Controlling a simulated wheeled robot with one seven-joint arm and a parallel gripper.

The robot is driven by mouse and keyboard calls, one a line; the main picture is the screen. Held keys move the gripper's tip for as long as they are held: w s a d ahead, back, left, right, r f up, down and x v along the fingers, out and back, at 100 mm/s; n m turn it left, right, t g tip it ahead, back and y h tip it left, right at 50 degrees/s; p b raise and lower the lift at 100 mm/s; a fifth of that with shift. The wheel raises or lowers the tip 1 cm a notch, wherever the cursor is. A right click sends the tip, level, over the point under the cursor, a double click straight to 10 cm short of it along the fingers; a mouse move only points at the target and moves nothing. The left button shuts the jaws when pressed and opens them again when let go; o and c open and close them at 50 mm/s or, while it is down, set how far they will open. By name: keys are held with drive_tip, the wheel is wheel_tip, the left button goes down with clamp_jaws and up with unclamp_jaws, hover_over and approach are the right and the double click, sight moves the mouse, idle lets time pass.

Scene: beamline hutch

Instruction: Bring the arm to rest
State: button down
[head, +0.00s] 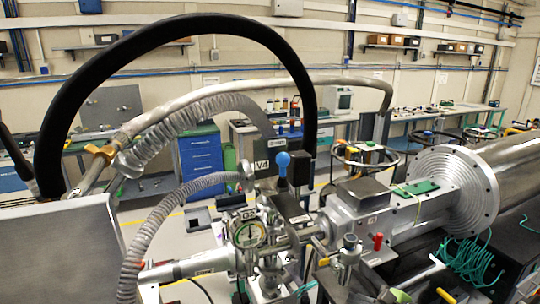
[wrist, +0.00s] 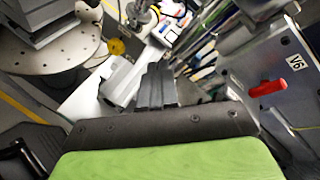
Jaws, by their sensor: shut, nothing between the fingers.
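My gripper (wrist: 155,88) shows in the wrist view, with its dark fingers together and nothing between them. Its green-covered body (wrist: 165,163) fills the bottom of that view. The fingers point toward the equipment ahead and seem clear of it, though the distance is hard to judge. In the head view I cannot clearly make out my gripper.
In the wrist view, a panel marked V6 with a red handle (wrist: 267,88) stands right, and a round perforated plate (wrist: 50,65) left. In the head view, a pressure gauge (head: 248,235), a blue-knobbed valve (head: 282,160), a black hose (head: 62,110) and a large flange (head: 478,190) crowd the foreground.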

drive_tip(key=s+a+n+g+h+b, duration=0.2)
drive_tip(key=s+a+n+g+h, duration=0.3)
drive_tip(key=s+a+n, duration=0.55)
drive_tip(key=s+d+r+n+h, duration=0.1)
drive_tip(key=s+r+n, duration=0.1)
drive_tip(key=s+n, duration=0.3)
drive_tip(key=s+d+r+n+h+b, duration=0.1)
drive_tip(key=s+d+r+n, duration=0.1)
drive_tip(key=s+n, duration=0.3)
drive_tip(key=s+r, duration=0.1)
drive_tip(key=s, duration=0.2)
drive_tip(key=shift+s+r, duration=0.2)
drive_tip(key=shift+r, duration=0.05)
drive_tip(key=shift+d, duration=0.2)
drive_tip(key=c, duration=1.8)
unclamp_jaws()
